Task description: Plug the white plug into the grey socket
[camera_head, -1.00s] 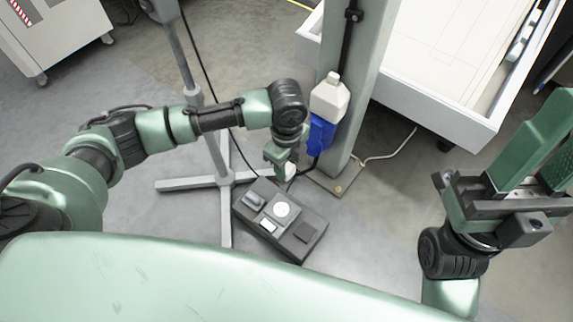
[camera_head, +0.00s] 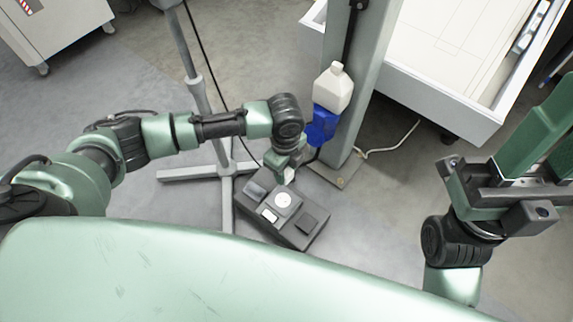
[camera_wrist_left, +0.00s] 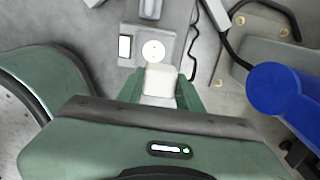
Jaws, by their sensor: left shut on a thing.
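The white plug (camera_wrist_left: 161,80) is between the green fingers of my left gripper (camera_wrist_left: 160,92), which is shut on it. In the head view the plug (camera_head: 289,174) shows as a small white piece under my left gripper (camera_head: 287,169). The grey socket, a grey square plate with a round white face (camera_head: 283,200), sits on a dark box. In the left wrist view the socket (camera_wrist_left: 153,50) lies just beyond the plug, and the two look apart. The plug's pins are hidden. My right gripper (camera_head: 545,165) is open and empty at the right edge, partly cut off.
The dark box (camera_head: 299,236) on the floor also carries a white switch (camera_head: 269,215). A stand (camera_head: 226,190) is left of it. A post with a blue holder (camera_head: 321,128) and white bottle (camera_head: 333,87) rises behind. A pale cable (camera_head: 395,145) lies right.

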